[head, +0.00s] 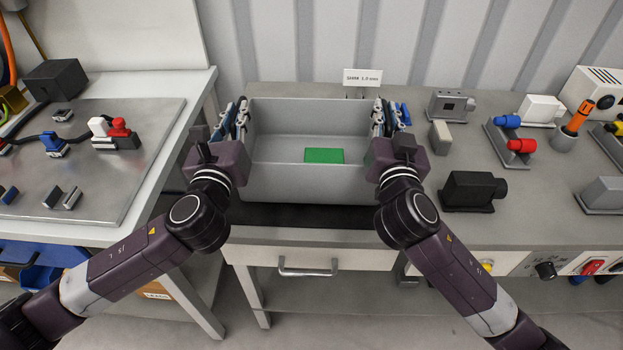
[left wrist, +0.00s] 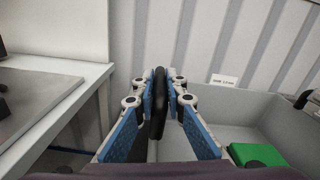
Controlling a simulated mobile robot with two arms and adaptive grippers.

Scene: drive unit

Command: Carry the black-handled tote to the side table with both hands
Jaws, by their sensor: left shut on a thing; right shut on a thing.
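My right gripper (head: 386,117) is at the tote's right side, shut on the right handle, which is mostly hidden by the fingers. The tote looks level. I cannot tell whether it touches the dark mat (head: 300,216) below its front.
A white-framed table (head: 160,165) stands left across a narrow gap, its metal plate (head: 60,185) holding connectors and small blocks. The workbench (head: 540,220) carries several devices right of the tote, including a black unit (head: 470,190). A small sign (head: 362,77) stands behind the tote.

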